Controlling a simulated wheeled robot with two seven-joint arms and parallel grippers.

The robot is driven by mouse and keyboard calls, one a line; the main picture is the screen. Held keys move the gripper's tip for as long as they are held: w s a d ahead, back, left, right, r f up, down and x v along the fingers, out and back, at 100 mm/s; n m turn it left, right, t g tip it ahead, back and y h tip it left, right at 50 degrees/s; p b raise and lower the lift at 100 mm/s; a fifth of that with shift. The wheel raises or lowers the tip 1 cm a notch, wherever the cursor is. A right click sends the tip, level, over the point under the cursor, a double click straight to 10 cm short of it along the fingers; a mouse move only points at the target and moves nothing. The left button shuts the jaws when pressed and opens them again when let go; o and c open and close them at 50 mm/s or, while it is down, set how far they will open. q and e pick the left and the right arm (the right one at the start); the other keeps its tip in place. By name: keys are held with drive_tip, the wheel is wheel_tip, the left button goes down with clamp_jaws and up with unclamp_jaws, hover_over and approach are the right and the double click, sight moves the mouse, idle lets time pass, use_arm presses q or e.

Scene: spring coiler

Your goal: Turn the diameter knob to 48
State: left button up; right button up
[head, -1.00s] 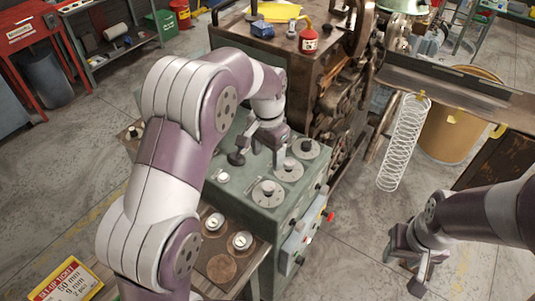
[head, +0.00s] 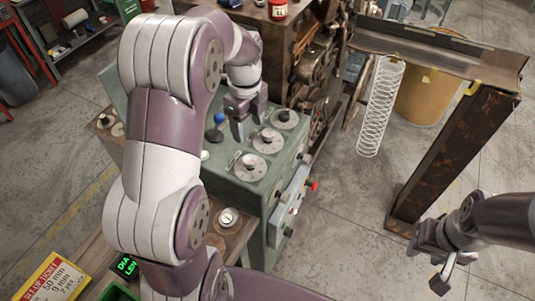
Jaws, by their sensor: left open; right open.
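The green machine panel (head: 232,184) carries three round dials with knobs: a far one (head: 285,117), a middle one (head: 268,140) and a near one (head: 250,167). Their labels are too small to read, so I cannot tell which is the diameter knob. My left gripper (head: 248,127) is open, pointing down just behind and left of the middle knob, apparently holding nothing. A small display (head: 127,266) shows "DIA" and "LEN"; my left arm hides its values. My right gripper (head: 431,263) is open and empty over the floor at the right.
A blue-topped lever (head: 217,121) stands left of my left gripper. A red-tipped handle (head: 313,185) sticks out of the machine's right side. A set-up ticket (head: 54,277) reads 50 mm and 9 mm. A wire coil (head: 380,107) hangs from the rail; the floor below is clear.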

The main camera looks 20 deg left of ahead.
sight(250, 159)
use_arm(q)
drive_tip(key=shift+m, duration=0.8)
wheel_tip(250, 159, down, 13)
drive_tip(key=p, duration=0.3)
drive_tip(key=shift+a+r, duration=0.1)
drive_tip(key=shift+a, duration=0.05)
drive_tip(key=c, duration=1.1)
